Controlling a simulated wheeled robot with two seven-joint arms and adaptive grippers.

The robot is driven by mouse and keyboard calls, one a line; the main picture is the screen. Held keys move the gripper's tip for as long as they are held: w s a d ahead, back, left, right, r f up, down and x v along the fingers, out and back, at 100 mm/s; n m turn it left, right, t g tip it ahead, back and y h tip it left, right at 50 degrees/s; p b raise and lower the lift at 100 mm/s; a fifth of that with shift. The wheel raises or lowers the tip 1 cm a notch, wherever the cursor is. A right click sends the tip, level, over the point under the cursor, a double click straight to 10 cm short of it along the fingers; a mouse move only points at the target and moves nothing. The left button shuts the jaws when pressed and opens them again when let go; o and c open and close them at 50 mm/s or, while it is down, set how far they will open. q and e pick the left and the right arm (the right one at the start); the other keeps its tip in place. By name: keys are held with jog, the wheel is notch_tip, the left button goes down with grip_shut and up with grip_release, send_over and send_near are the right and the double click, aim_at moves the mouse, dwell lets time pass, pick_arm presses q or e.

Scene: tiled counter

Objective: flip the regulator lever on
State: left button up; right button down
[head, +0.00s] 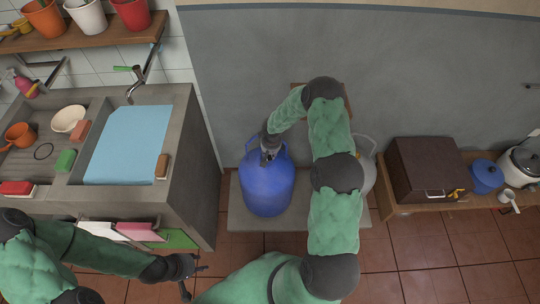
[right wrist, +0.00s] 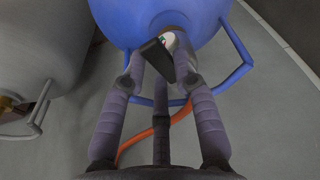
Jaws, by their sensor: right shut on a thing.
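The blue gas cylinder (head: 267,190) stands upright on a grey slab, and its blue body fills the top of the right wrist view (right wrist: 150,15). The regulator, with a black lever (right wrist: 157,62) and a small white part beside it, sits at the cylinder's top. My right gripper (head: 266,156) is over the cylinder's top. In the right wrist view its fingers (right wrist: 160,68) are shut on the black lever; the exact contact is partly hidden. The lever is tilted. My left gripper (head: 191,277) is open and empty, low over the floor near the sink.
An orange hose (right wrist: 150,133) runs below the regulator. A grey cylinder (right wrist: 40,50) stands beside the blue one, mostly behind my right arm in the head view. The sink counter (head: 195,150) is at left, a wooden bench (head: 425,205) with a brown box at right.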

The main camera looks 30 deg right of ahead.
aim_at(271, 159)
dwell(0.3)
jog(key=c, duration=0.9)
grip_release()
jog(key=shift+c, duration=0.2)
notch_tip(271, 159, up, 12)
jog(key=s, duration=0.2)
jog(key=shift+a, duration=0.4)
jog(key=shift+f, duration=0.15)
